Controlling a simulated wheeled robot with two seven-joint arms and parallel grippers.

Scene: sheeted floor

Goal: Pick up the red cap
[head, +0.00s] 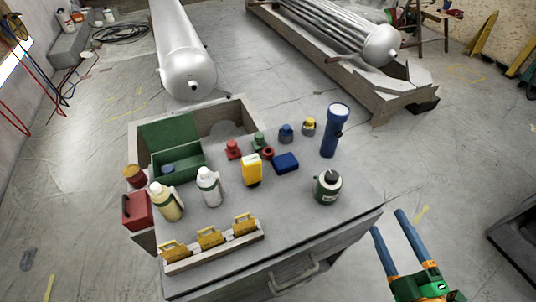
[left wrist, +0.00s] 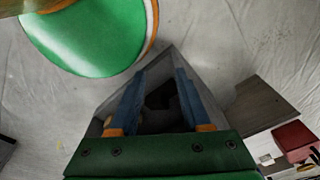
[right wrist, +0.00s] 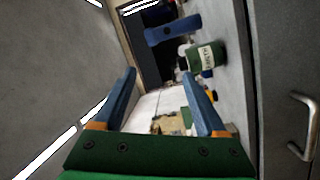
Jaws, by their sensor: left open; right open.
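A small red cap-like piece (head: 233,149) stands on the grey cabinet top (head: 290,215), just right of the green box. A second small red round piece (head: 267,153) lies between it and a blue block; I cannot tell for sure which is the red cap. My right gripper (head: 388,221) is open and empty, beyond the cabinet's right edge and well apart from both red pieces. In the right wrist view its fingers (right wrist: 158,73) are spread, with the cabinet side at right. My left gripper (left wrist: 160,73) is open and empty in its wrist view, out of the head view. No red cap shows clearly in either wrist view.
Around the red pieces stand a green piece (head: 258,140), a yellow container (head: 251,169), a blue block (head: 286,162) and a blue flashlight (head: 335,130). White bottles (head: 209,187), a green-white can (head: 327,187) and a rack of yellow padlocks (head: 211,238) stand nearer.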

